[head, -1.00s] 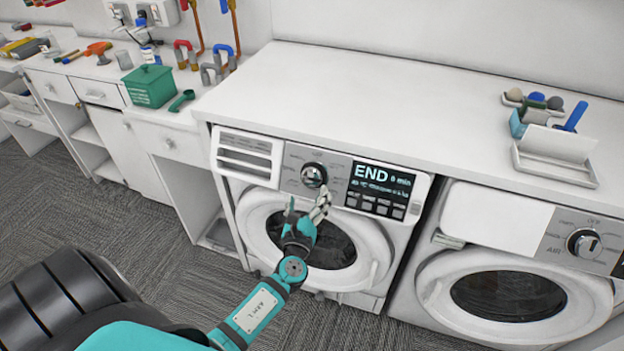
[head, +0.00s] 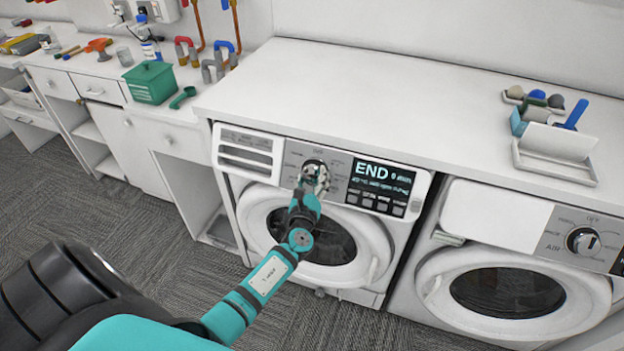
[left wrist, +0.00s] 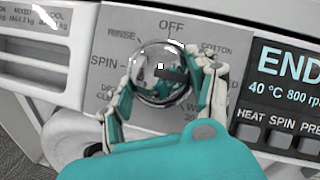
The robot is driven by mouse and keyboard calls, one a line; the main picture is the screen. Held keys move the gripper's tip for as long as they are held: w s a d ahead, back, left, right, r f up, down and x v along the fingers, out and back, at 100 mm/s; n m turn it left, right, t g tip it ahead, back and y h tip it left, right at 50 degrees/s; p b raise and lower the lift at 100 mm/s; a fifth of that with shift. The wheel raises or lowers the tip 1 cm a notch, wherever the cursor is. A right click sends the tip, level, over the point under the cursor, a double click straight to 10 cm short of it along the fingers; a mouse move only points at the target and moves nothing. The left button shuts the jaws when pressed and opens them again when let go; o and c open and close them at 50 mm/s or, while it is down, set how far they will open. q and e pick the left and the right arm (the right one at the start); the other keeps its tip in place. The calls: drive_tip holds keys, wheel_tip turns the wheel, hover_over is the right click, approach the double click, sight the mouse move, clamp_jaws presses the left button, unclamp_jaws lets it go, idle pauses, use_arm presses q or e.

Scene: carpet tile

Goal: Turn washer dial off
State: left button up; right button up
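The washer (head: 226,171) is the left of two front-loading machines, and its screen (head: 382,184) reads END. Its round chrome dial (left wrist: 160,72) sits below the printed word OFF in the left wrist view. A dark mark on the dial lies right of its centre. In the head view the dial (head: 313,167) is partly covered by my left gripper (head: 312,182). In the left wrist view my left gripper (left wrist: 165,80) has one finger on each side of the dial, close to its rim. Whether the fingers press on it I cannot tell. My right gripper is out of view.
A second machine (head: 497,218) with its own dial (head: 583,241) stands to the right. A white countertop (head: 400,105) runs above both. A green box (head: 150,84) and a green scoop (head: 183,97) sit on the left counter.

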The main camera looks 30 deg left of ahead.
use_arm(q)
drive_tip(key=c, duration=0.5)
drive_tip(key=shift+n, duration=0.4)
drive_tip(key=n+g+y, duration=0.1)
drive_tip(key=n, duration=0.1)
drive_tip(key=n+g+y, duration=0.1)
drive_tip(key=n, duration=0.2)
drive_tip(key=shift+w+d+r, duration=0.1)
drive_tip(key=shift+d+r, duration=0.05)
drive_tip(key=shift+d, duration=0.05)
drive_tip(key=n+g, duration=0.1)
drive_tip(key=n, duration=0.1)
drive_tip(key=n+g+p, duration=0.1)
drive_tip(key=n+g, duration=0.1)
drive_tip(key=n, duration=0.1)
drive_tip(key=shift+w+d+r+n+y, duration=0.1)
drive_tip(key=shift+r+n+y, duration=0.1)
drive_tip(key=shift+n+y, duration=0.1)
drive_tip(key=n+g, duration=0.1)
drive_tip(key=n+p, duration=0.1)
drive_tip(key=n, duration=0.1)
drive_tip(key=n+g+p, duration=0.1)
drive_tip(key=n, duration=0.1)
drive_tip(key=shift+w+r+g+h, duration=0.15)
drive_tip(key=shift+r+g+h, duration=0.15)
drive_tip(key=shift+h, duration=0.1)
drive_tip(key=shift+n+g+h+p, duration=0.4)
drive_tip(key=shift+n+p, duration=0.5)
drive_tip(key=shift+n, duration=0.7)
